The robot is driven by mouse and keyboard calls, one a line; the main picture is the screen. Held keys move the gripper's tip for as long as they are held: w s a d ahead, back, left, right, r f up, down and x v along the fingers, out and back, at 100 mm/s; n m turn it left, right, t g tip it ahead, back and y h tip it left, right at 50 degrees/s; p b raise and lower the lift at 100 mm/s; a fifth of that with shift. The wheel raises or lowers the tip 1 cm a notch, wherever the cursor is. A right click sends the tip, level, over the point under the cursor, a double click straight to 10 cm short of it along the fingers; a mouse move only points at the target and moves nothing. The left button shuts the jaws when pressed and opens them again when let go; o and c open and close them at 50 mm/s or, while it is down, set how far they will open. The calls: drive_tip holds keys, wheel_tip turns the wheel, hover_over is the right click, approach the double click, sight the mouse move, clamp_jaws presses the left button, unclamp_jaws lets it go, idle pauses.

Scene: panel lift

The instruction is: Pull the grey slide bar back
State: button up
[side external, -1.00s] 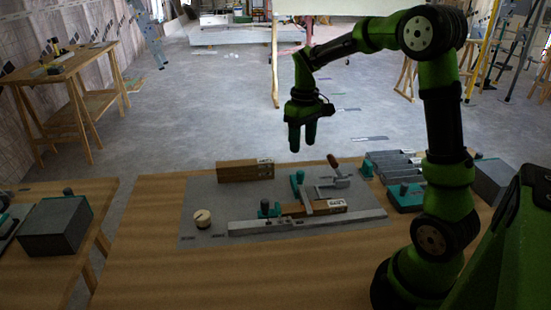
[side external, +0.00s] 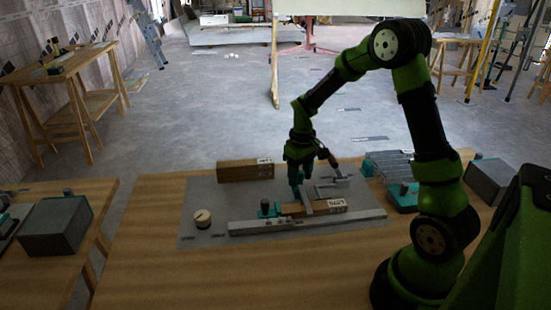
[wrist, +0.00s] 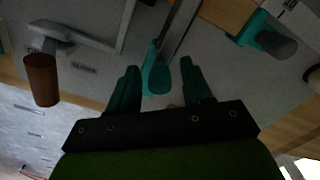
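The grey slide bar (side external: 306,204) lies across a wooden block (side external: 323,207) on the grey panel (side external: 215,190); it also shows in the wrist view (wrist: 181,28). A teal piece (wrist: 154,78) is at its near end in the wrist view. My gripper (side external: 297,184) is down at the bar's far end in the side view. In the wrist view my gripper (wrist: 158,82) is open, a teal finger on each side of the teal piece, with gaps visible. The side view hides the teal piece behind my fingers; contact cannot be told.
A lever with a brown handle (wrist: 41,80) stands close beside my gripper, also in the side view (side external: 334,162). A teal clamp with a grey knob (wrist: 268,42) is on the other side. A long grey rail (side external: 270,226) runs along the panel's front; another wooden block (side external: 237,172) lies behind.

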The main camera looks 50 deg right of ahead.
clamp_jaws()
drive_tip(key=w+d, duration=0.5)
drive_tip(key=shift+w+d, duration=0.4)
drive_tip(key=shift+o, duration=0.5)
unclamp_jaws()
drive_tip(key=shift+r, duration=0.1)
wheel_tip(320, 180, up, 17)
